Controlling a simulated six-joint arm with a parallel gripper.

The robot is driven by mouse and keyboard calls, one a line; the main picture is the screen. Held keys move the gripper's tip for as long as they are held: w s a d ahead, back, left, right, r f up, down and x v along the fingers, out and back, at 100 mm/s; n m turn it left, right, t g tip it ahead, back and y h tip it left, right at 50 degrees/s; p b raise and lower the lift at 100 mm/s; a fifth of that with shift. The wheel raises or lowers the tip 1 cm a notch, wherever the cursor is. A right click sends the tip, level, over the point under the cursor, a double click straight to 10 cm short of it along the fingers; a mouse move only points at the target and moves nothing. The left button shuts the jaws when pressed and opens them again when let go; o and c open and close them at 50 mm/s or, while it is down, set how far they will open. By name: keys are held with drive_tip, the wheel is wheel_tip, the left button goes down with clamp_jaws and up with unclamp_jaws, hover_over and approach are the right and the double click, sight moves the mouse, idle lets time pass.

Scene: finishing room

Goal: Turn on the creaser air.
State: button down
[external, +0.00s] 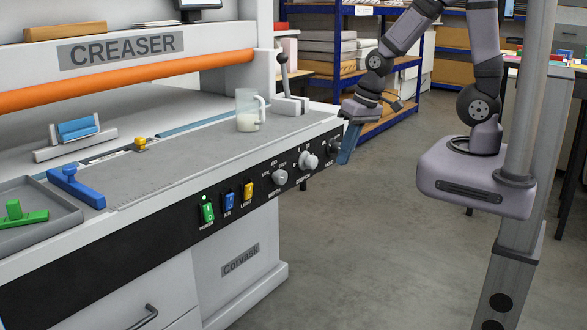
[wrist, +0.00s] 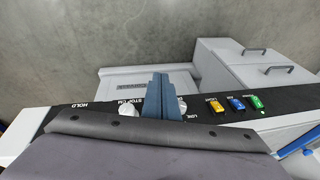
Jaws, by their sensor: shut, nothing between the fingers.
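The creaser (external: 123,47) is a white machine with a black front control panel (external: 130,255). The panel carries a green power rocker (external: 207,213), a blue air rocker (external: 229,201) and a yellow light rocker (external: 248,191). The same blue air rocker (wrist: 236,104) shows in the wrist view, between the yellow and green ones. I cannot tell its position. A small pale lamp sits above the power rocker. My gripper (external: 346,150) has blue fingers, shut and empty, at the panel's right end, apart from the air rocker. In the wrist view, my gripper (wrist: 160,82) partly hides one knob.
Pale knobs (external: 308,160) stick out between the rockers and my gripper. A glass jug (external: 249,110) and a lever (external: 283,72) stand on the machine top. A grey tray (external: 68,222) is at left. Blue shelving (external: 422,60) stands behind. The floor in front is clear.

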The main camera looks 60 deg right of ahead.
drive_tip(key=w+a+f+m+t+y+b, duration=0.2)
drive_tip(key=w+a+f+m+t+b, duration=0.25)
drive_tip(key=w+a, duration=0.6)
drive_tip(key=m+t+h+b, duration=0.1)
drive_tip(key=m+t+b, duration=0.65)
drive_tip(key=b, duration=0.45)
approach(231, 198)
wheel_tip(231, 198, down, 6)
drive_tip(key=w, duration=0.1)
drive_tip(key=s+a+m+t+h+b, duration=0.1)
drive_tip(key=s+m+t+b, duration=0.3)
drive_tip(key=s, duration=0.4)
drive_tip(key=shift+s+a+t+h+b, duration=0.35)
drive_tip(key=shift+t+h+b, duration=0.25)
drive_tip(key=shift+h, duration=0.1)
drive_tip(key=shift+w, duration=0.1)
drive_tip(key=w+r, duration=0.1)
drive_tip(key=w, duration=0.3)
drive_tip(key=w+p, duration=0.1)
drive_tip(key=w, duration=0.4)
drive_tip(key=w+r, duration=0.1)
drive_tip(key=w, duration=0.3)
drive_tip(key=shift+w+r, duration=0.3)
drive_tip(key=shift+r, duration=0.05)
drive_tip(key=shift+r+p, duration=0.1)
drive_tip(key=shift+p, duration=0.25)
